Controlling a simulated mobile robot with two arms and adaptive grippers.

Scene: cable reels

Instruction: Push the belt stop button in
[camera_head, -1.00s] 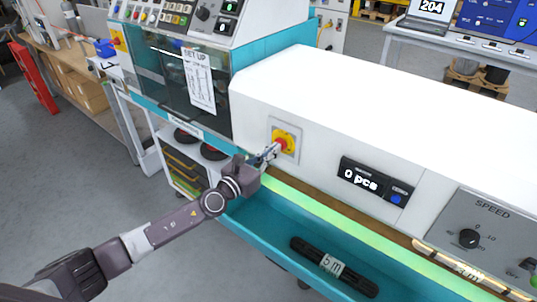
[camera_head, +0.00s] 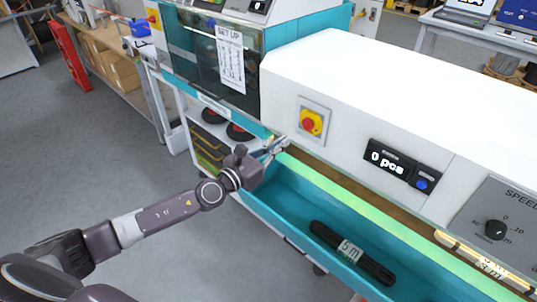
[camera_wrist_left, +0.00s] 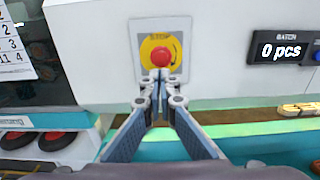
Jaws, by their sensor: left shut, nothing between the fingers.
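The belt stop button (camera_head: 311,123) is a red round button on a yellow disc, set in a grey plate on the front of the white machine housing. In the left wrist view the red button (camera_wrist_left: 161,56) shows right above my fingertips. How far it is pressed in, I cannot tell. My left gripper (camera_head: 283,146) is shut and empty. In the head view it is apart from the button, lower and to its left; its closed fingertips (camera_wrist_left: 160,76) point at the button plate in the wrist view. My right gripper is not in view.
A teal tray (camera_head: 285,212) with a black cable bundle (camera_head: 350,252) labelled "5 m" lies below the housing. A "0 pcs" display (camera_head: 402,165) and a speed knob (camera_head: 495,229) are to the right.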

